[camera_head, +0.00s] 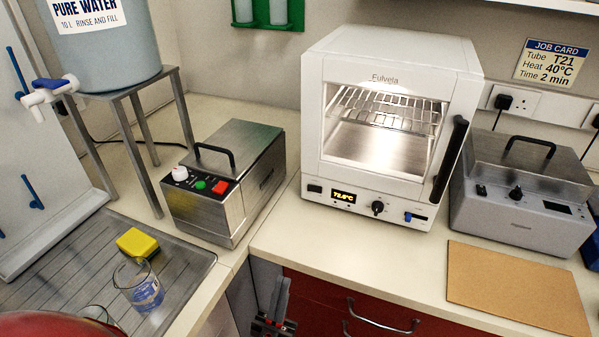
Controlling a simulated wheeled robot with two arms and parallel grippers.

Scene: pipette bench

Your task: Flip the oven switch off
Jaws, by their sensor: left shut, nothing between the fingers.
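The white oven (385,60) stands on the bench in the middle of the head view, with its inside lit and a wire rack behind the glass. A small dark rocker switch (314,188) is at the left end of its front panel; its position is too small to read. A lit amber display (343,196) and a black knob (377,208) sit to its right. My left gripper (279,292) is low in the picture, in front of the bench and below the oven, apart from it. It is shut and empty. My right gripper is not in view.
A steel bath (230,190) with red and green buttons stands left of the oven; a grey lidded unit (520,195) stands right. A cork mat (515,285) lies at the front right. A beaker (138,285) and yellow sponge (137,242) are on the draining board.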

